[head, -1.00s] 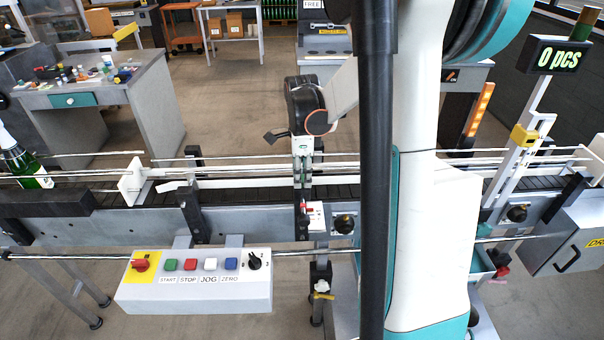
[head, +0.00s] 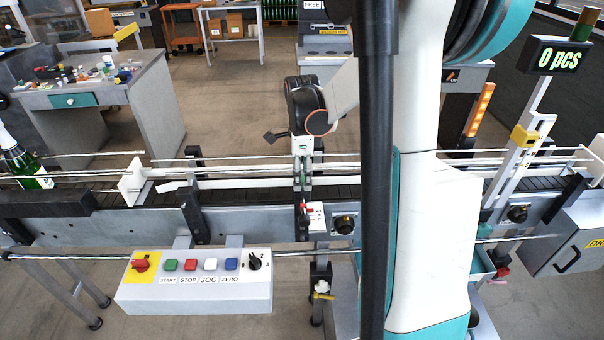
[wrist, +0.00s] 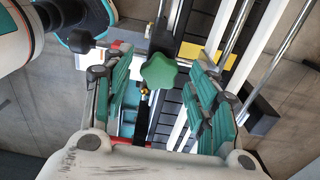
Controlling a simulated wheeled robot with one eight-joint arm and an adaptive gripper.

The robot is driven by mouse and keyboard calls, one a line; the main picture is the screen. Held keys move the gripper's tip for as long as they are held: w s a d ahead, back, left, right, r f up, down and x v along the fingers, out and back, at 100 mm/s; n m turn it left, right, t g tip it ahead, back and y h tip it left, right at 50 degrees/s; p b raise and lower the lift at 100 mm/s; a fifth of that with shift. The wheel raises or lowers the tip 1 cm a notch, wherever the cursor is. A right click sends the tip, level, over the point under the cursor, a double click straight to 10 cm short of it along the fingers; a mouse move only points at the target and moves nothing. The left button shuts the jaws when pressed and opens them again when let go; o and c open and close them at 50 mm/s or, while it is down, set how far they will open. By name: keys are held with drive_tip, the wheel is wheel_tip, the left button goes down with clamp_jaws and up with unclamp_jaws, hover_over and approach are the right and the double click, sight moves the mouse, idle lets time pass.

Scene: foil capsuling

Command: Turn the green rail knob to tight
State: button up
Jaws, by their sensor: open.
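The green rail knob (wrist: 159,70) is a lobed star knob, seen from above in the wrist view, over the dark conveyor. My gripper (wrist: 160,95) is open, with one green-padded finger on each side of the knob and a gap on both sides. The knob sits between the fingers, towards the far part of the gap. In the head view my gripper (head: 303,165) points down over the conveyor; the knob is not clearly visible there.
Metal guide rails (head: 240,182) run along the conveyor. A control box (head: 195,290) with coloured buttons is mounted in front. A green bottle (head: 22,162) stands at the far left. A display (head: 559,57) reads 0 pcs.

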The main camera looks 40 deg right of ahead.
sight(302, 178)
wheel_tip(302, 178, up, 12)
idle(0.5)
idle(0.4)
